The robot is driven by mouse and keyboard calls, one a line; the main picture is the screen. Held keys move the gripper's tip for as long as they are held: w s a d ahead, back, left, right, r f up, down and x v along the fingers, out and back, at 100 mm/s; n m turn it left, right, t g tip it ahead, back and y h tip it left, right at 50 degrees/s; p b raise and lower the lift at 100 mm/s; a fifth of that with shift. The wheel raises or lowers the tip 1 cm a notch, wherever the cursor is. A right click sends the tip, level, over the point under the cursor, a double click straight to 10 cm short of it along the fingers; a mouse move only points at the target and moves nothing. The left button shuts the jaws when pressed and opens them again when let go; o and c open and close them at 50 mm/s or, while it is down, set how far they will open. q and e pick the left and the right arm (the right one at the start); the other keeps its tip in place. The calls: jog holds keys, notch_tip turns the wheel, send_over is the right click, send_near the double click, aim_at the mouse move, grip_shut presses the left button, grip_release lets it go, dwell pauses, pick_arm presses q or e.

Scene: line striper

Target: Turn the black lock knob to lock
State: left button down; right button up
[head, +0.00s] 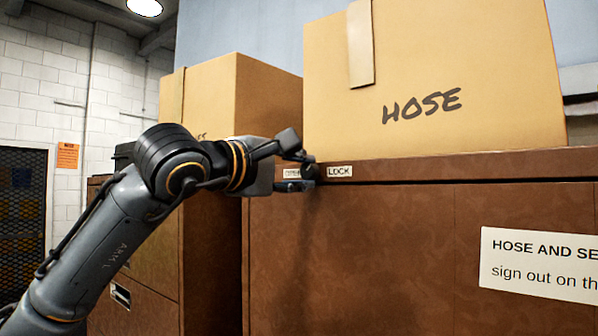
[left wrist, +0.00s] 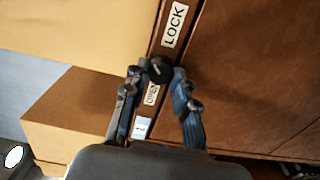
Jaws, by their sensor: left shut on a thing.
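The black lock knob (left wrist: 160,70) is a small round knob on the brown cabinet's top edge strip. In the head view the knob (head: 311,171) is partly hidden by my left gripper. My left gripper (head: 301,167) reaches in from the left and is shut on the knob, with one finger above and one below. In the left wrist view its fingers (left wrist: 159,74) sit on either side of the knob. A white LOCK label (head: 339,171) is right of the knob. An OPEN label (left wrist: 152,94) is on its other side. I cannot tell which way the knob points.
A cardboard box marked HOSE (head: 430,90) stands on the brown cabinet (head: 350,260). Another box (head: 215,95) stands on a neighbouring cabinet (head: 205,240) behind my arm. A white sign (head: 540,265) is on the cabinet front. The space before the cabinet front looks clear.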

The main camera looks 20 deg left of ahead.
pick_arm(q)
jog(key=c, duration=1.1)
grip_release()
jog(key=shift+o, duration=0.2)
jog(key=v, duration=1.2)
jog(key=shift+d, duration=0.1)
